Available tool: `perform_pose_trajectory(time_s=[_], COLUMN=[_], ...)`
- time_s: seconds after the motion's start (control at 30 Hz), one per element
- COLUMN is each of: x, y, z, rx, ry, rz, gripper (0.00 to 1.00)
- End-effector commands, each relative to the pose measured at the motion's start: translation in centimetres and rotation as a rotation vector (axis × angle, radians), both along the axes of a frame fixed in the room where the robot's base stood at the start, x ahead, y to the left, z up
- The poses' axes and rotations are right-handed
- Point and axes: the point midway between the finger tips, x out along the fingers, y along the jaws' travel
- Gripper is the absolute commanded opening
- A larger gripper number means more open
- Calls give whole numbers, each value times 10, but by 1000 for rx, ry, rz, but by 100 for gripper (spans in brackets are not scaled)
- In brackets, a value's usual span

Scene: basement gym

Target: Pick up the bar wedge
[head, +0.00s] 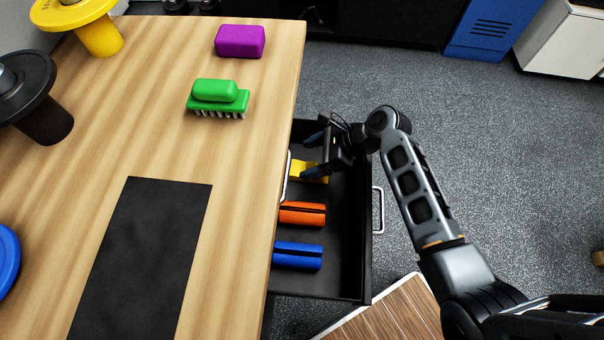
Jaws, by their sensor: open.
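A yellow piece (318,170), which looks like the bar wedge, lies in the open black drawer (345,275) below the tabletop. It is partly hidden by my gripper and the drawer's inner edge, so its full shape does not show. My gripper (312,155) is open over the far part of the drawer, its fingers pointing left. One finger overlaps the yellow piece in the picture; I cannot tell whether they touch. Nothing shows held between the fingers.
An orange slotted roll (302,214) and a blue one (298,256) lie nearer in the drawer. On the wooden table (245,190) are a green brush (217,97), a purple block (240,41), a black mat (145,255) and weight plates at left. Grey floor is clear at right.

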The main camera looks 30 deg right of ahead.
Motion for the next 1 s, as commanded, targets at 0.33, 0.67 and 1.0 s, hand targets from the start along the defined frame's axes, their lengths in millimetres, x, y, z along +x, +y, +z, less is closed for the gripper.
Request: perform_pose_trajectory(time_s=[0.33, 0.67, 1.0], x=[13, 28, 30], y=[18, 41, 43], z=[-23, -55, -57], rx=[0, 0, 0], ry=[1, 1, -1], rz=[2, 2, 1], gripper=[83, 83, 79])
